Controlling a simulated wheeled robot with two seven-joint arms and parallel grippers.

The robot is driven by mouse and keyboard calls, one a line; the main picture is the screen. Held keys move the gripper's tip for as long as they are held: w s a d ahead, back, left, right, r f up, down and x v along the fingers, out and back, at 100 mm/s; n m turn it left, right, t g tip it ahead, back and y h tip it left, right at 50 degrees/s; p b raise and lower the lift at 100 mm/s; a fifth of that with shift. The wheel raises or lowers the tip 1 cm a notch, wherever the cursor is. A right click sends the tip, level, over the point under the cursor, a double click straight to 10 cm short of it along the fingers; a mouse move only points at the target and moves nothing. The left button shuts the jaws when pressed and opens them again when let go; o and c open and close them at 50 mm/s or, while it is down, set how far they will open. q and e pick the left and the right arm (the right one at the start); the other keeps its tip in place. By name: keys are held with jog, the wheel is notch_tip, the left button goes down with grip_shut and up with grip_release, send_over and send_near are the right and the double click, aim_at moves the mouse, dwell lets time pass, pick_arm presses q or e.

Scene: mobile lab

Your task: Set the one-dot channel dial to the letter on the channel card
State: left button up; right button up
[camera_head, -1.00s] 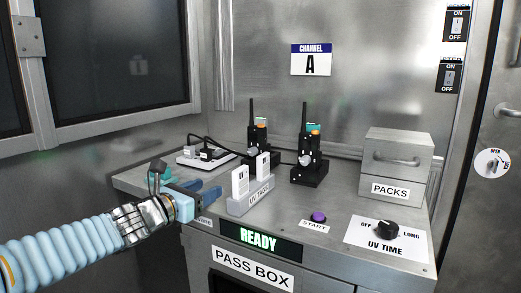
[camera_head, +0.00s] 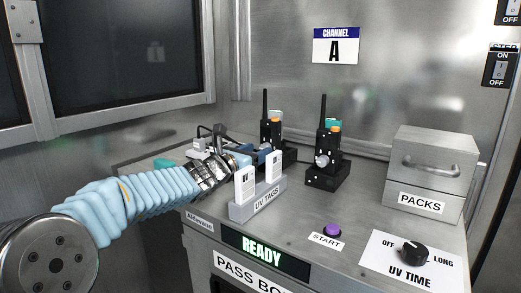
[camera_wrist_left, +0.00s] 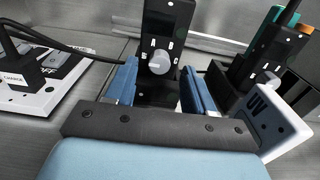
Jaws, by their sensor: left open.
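The channel card (camera_head: 336,48) on the back wall shows the letter A. Two black handheld radios stand on the metal counter, a left radio (camera_head: 271,130) and a right radio (camera_head: 328,143). The right radio has a grey dial (camera_head: 322,160) on its front. In the left wrist view, a grey dial (camera_wrist_left: 160,62) on a radio's front faces me, with small white marks around it. My left gripper (camera_head: 256,150) is open, its blue fingers pointing at the left radio, one on each side of the dial and apart from it.
A grey UV TAGS holder (camera_head: 241,213) with white tags stands close to my left gripper, on its right. A white switch plate (camera_wrist_left: 45,85) with cables lies on its left. The PACKS box (camera_head: 430,172), START button (camera_head: 332,230) and UV TIME knob (camera_head: 413,253) are farther right.

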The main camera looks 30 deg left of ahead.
pick_arm(q)
jog(key=shift+w+d, duration=0.1)
jog(key=shift+w, duration=1.1)
grip_shut()
